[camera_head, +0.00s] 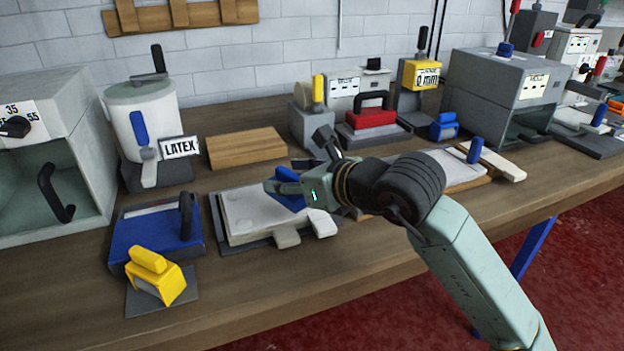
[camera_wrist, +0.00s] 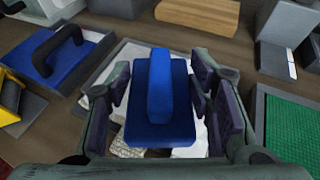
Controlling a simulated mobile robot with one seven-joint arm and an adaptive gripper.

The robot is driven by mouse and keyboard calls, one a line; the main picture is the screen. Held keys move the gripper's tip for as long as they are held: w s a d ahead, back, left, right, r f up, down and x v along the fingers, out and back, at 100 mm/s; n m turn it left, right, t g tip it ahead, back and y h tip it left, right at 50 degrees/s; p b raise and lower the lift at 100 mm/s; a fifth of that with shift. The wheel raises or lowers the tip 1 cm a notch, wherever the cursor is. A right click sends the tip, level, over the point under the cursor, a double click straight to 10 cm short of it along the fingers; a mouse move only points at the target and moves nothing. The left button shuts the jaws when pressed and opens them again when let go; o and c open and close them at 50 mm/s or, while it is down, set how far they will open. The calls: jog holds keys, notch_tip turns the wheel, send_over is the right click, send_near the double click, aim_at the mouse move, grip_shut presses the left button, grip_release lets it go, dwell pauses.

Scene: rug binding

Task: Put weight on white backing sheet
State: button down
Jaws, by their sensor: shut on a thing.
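The weight is a blue block with a raised blue grip (camera_wrist: 160,90). My gripper (camera_head: 290,185) is shut on it, with a finger on either side of the grip. The white backing sheet (camera_head: 245,212) lies on a grey board at the middle of the bench. In the wrist view the weight appears over the white sheet (camera_wrist: 190,145) and hides much of it. I cannot tell whether the weight touches the sheet.
A blue box with a dark handle (camera_head: 155,235) and a yellow-handled block (camera_head: 157,275) stand left of the sheet. A wooden block (camera_head: 246,148) lies behind it. A green mat (camera_wrist: 290,130) is to the right in the wrist view. Bare bench lies in front.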

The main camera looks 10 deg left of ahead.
aim_at(278, 167)
jog(key=w+a, duration=0.1)
jog(key=w+a+p, duration=0.1)
jog(key=a, duration=0.1)
jog(key=w+a, duration=0.1)
jog(key=shift+a+p, duration=0.35)
jog(key=shift+w+a+f, duration=0.15)
jog(key=shift+w+f, duration=0.05)
jog(key=shift+f, duration=0.15)
notch_tip(278, 167, down, 2)
jog(key=shift+f+p, duration=0.25)
jog(key=shift+p, duration=0.4)
jog(key=shift+f, duration=0.35)
jog(key=shift+f, duration=0.15)
jog(key=c, duration=0.8)
grip_release()
jog(key=shift+s, duration=0.1)
jog(key=shift+o, duration=0.2)
